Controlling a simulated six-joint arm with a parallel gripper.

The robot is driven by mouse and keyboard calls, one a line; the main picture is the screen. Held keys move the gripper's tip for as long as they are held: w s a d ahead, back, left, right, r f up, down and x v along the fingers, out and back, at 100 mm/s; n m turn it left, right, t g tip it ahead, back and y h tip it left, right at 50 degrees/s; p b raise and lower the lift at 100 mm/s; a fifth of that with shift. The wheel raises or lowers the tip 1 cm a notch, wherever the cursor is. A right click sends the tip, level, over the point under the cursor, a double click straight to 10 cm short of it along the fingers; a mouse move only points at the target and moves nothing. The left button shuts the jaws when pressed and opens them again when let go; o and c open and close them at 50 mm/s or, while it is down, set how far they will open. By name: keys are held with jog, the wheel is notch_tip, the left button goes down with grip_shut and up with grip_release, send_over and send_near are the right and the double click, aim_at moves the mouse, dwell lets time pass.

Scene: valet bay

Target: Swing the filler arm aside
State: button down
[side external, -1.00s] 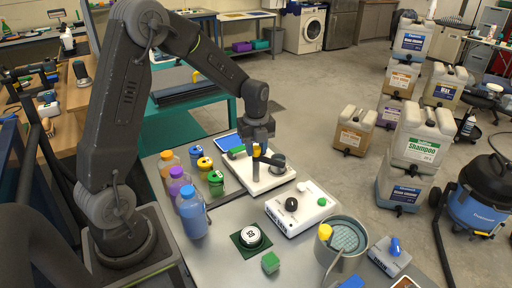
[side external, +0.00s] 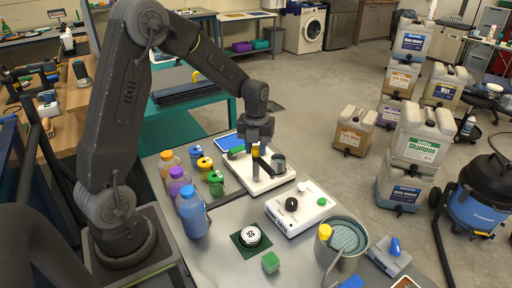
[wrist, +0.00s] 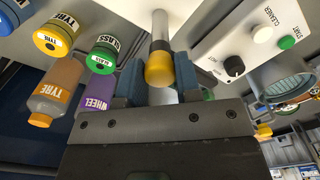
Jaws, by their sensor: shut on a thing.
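The filler arm is a grey tube with a yellow end (wrist: 160,70), seen between my fingers in the wrist view. In the side view its yellow part (side external: 256,152) shows just under my gripper (side external: 257,146), above a white base (side external: 275,184). My gripper (wrist: 159,82) is shut on the yellow end, with one blue-grey finger on each side. A grey cup (side external: 278,163) stands on the white base, just right of the fingers. The rest of the filler arm is largely hidden by my gripper in the side view.
Blue, yellow and green capped pots (side external: 205,165) and several bottles (side external: 192,212) stand left of the base. A white control box (side external: 300,212) with a black knob is in front right. A grey bucket (side external: 343,262) stands at the table's right.

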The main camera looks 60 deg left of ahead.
jog(key=shift+r, duration=0.1)
jog(key=c, duration=0.8)
grip_release()
notch_tip(320, 180, up, 14)
jog(key=shift+f, duration=0.15)
